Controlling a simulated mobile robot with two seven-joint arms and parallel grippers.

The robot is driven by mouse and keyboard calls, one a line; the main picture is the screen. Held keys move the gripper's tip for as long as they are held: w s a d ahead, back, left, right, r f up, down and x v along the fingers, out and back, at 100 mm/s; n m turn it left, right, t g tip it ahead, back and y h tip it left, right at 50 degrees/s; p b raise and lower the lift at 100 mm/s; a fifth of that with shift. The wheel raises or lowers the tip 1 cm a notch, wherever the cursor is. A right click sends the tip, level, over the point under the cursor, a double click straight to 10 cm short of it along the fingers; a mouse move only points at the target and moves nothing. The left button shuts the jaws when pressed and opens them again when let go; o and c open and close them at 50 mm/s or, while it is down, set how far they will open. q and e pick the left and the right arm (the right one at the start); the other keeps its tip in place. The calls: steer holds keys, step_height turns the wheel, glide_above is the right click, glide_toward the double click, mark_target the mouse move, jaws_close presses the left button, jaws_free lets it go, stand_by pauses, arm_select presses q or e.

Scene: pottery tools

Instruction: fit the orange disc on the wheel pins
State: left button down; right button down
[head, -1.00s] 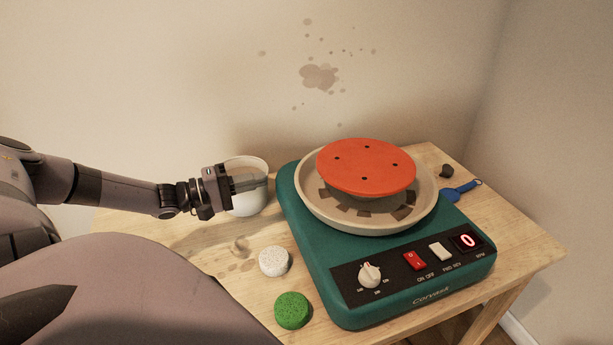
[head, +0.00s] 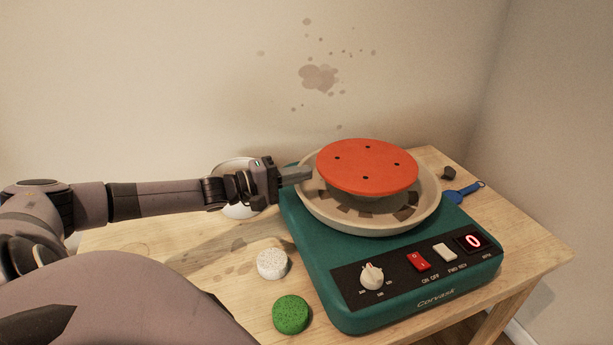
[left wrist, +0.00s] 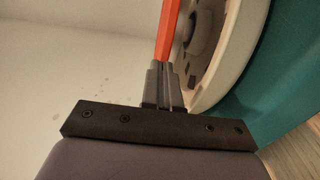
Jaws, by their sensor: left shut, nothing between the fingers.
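The orange disc (head: 367,167) lies roughly flat above the round basin (head: 432,205) of the green pottery wheel (head: 345,300). Several small dark holes show in its top. The wheel pins are not visible; I cannot tell whether they sit in the holes. My left gripper (head: 309,174) is shut and empty, its tips over the basin's left rim, close to the disc's left edge. In the left wrist view the disc (left wrist: 167,28) shows edge-on just beyond the fingertips (left wrist: 163,70); I cannot tell if they touch. My right gripper is not in view.
A white bowl (head: 236,172) stands behind my left wrist. A white speckled sponge (head: 272,264) and a green sponge (head: 290,314) lie left of the wheel. A blue-handled tool (head: 463,192) and a dark lump (head: 448,173) lie on the right.

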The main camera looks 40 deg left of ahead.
mark_target(324, 175)
arm_select(q)
steer(key=shift+w+d+r, duration=0.1)
steer(key=shift+w+d, duration=0.2)
steer(key=shift+d, duration=0.55)
steer(key=shift+w+d+r+p, duration=0.2)
steer(key=shift+d+p, duration=0.2)
steer(key=shift+p, duration=0.2)
steer(key=shift+w+d+f+p, duration=0.1)
steer(key=shift+d+f+p, duration=0.05)
steer(key=shift+d+p, duration=0.25)
steer(key=shift+f, duration=0.1)
